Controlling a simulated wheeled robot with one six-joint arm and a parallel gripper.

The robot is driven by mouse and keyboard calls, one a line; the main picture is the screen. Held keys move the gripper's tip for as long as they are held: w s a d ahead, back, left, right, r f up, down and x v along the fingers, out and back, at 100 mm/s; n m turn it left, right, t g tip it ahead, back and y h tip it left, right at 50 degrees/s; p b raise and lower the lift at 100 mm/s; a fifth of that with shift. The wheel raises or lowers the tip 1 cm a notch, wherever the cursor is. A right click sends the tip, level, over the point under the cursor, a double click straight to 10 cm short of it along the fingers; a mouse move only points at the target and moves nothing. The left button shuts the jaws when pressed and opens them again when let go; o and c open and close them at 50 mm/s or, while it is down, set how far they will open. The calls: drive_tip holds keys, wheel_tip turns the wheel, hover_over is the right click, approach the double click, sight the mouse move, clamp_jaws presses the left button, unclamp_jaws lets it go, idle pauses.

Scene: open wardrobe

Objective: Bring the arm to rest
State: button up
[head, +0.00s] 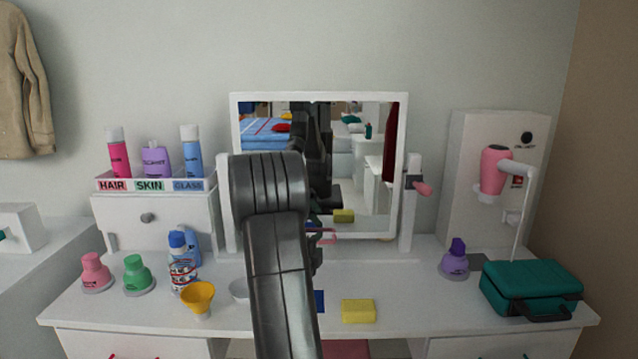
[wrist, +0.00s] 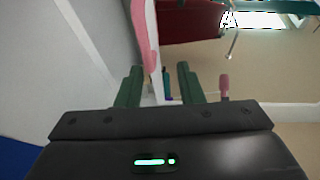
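My arm (head: 277,250) rises from the bottom middle of the head view and stands in front of the mirror (head: 375,215), hiding part of it. A blurred pink shape and a dark red surface lie beyond the fingertips.
The dresser top holds a yellow funnel (head: 198,297), a yellow sponge (head: 358,311), a teal case (head: 532,289), a purple bottle (head: 455,261) and green (head: 136,275) and pink (head: 95,270) bottles.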

drive_tip(key=s+a+r+n+y, duration=0.1)
drive_tip(key=s+a, duration=0.1)
drive_tip(key=s, duration=0.4)
drive_tip(key=s+a+r+n+y+p, duration=0.1)
drive_tip(key=s+a+r, duration=0.1)
drive_tip(key=s, duration=0.5)
drive_tip(key=shift+s+a, duration=0.2)
drive_tip(key=shift+a, duration=0.2)
drive_tip(key=shift+f+g, duration=0.1)
drive_tip(key=shift+g, duration=0.2)
